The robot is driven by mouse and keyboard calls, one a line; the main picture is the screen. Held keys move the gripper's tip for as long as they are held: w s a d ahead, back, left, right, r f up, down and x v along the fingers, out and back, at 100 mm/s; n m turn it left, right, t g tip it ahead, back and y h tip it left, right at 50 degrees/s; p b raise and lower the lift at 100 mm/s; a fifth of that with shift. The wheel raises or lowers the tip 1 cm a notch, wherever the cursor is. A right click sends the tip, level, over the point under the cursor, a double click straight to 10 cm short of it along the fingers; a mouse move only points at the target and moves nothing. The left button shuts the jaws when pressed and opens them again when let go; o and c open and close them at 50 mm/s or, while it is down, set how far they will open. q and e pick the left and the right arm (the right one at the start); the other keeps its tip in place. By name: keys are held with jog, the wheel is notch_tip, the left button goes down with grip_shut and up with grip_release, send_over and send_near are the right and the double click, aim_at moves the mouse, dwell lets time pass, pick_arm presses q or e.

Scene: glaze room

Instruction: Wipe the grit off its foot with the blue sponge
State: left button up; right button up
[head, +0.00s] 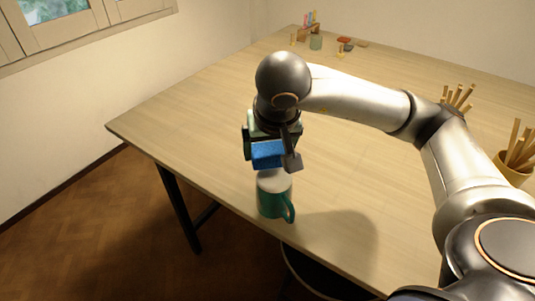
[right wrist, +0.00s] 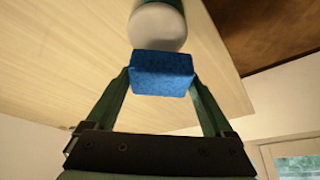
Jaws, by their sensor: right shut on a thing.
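A green mug (head: 270,202) stands on the table near its front edge, with its handle toward the lower right. Its upper end is a pale round face that looks like its upturned foot (head: 274,180). In the right wrist view the pale foot (right wrist: 157,27) shows just beyond the sponge; I cannot make out grit on it. My right gripper (head: 273,150) is shut on the blue sponge (head: 268,155), which also shows between the fingers in the right wrist view (right wrist: 162,73). The sponge is over the mug's far side; whether they touch I cannot tell. My left gripper is not in view.
The wooden table (head: 190,110) is clear to the left of the mug. Pots of wooden tools (head: 514,170) stand at the right, behind my right arm. A dark round seat (head: 315,275) is below the front edge.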

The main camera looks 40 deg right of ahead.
jog(key=shift+p+v, duration=0.45)
jog(key=shift+v, duration=0.65)
jog(key=shift+w+d+r+p, duration=0.15)
jog(key=shift+r+p, duration=1.1)
jog(key=shift+r, duration=0.85)
jog(key=shift+f, duration=0.1)
